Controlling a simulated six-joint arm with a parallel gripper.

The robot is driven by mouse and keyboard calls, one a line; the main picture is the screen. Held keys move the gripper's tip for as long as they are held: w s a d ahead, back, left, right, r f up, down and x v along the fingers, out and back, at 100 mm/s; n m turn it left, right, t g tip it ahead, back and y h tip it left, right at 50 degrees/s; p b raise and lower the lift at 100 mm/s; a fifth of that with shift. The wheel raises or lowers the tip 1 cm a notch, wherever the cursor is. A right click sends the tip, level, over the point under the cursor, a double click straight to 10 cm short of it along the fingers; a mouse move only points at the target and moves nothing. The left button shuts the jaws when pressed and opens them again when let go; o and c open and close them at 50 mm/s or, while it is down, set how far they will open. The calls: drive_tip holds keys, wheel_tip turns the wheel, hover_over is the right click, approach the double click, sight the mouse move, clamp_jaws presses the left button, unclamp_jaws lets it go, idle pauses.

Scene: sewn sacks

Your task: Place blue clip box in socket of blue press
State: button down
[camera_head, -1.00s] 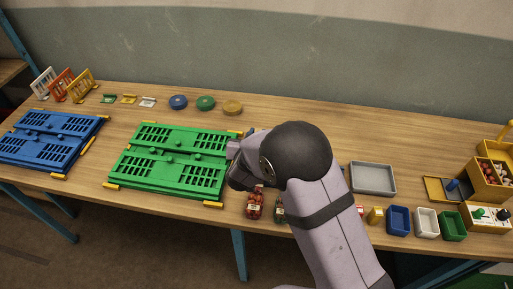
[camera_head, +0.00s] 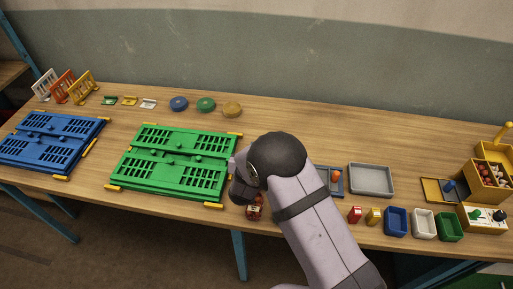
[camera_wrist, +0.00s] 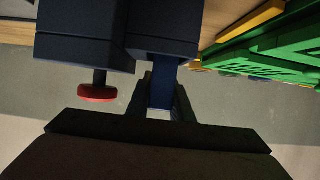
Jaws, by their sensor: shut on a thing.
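My gripper (camera_head: 238,190) is over the front right corner of the green panel, its fingers mostly hidden by my arm in the head view. In the wrist view my gripper (camera_wrist: 160,95) is shut on the narrow part of a dark blue piece, which I take for the blue clip box (camera_wrist: 161,92). Dark blocks (camera_wrist: 82,38) stand above the fingers, one with a red knob on a short rod; I cannot tell if they join the held piece. A blue base with an orange-red knob (camera_head: 336,175), possibly the blue press, shows partly behind my arm.
The green panel (camera_head: 175,163) and blue panel (camera_head: 50,140) lie to the left. A small red item (camera_head: 254,212) stands by my gripper. A grey tray (camera_head: 371,179), blue, white and green bins (camera_head: 425,222) and a yellow crate (camera_head: 492,178) are right. Several discs and clips lie behind.

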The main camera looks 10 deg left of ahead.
drive_tip(key=shift+f, duration=0.15)
drive_tip(key=c, duration=1.6)
unclamp_jaws()
drive_tip(key=shift+o, duration=0.2)
drive_tip(key=shift+s+r, duration=0.1)
drive_tip(key=shift+r, duration=0.15)
drive_tip(key=b+v, duration=0.3)
drive_tip(key=v, duration=0.9)
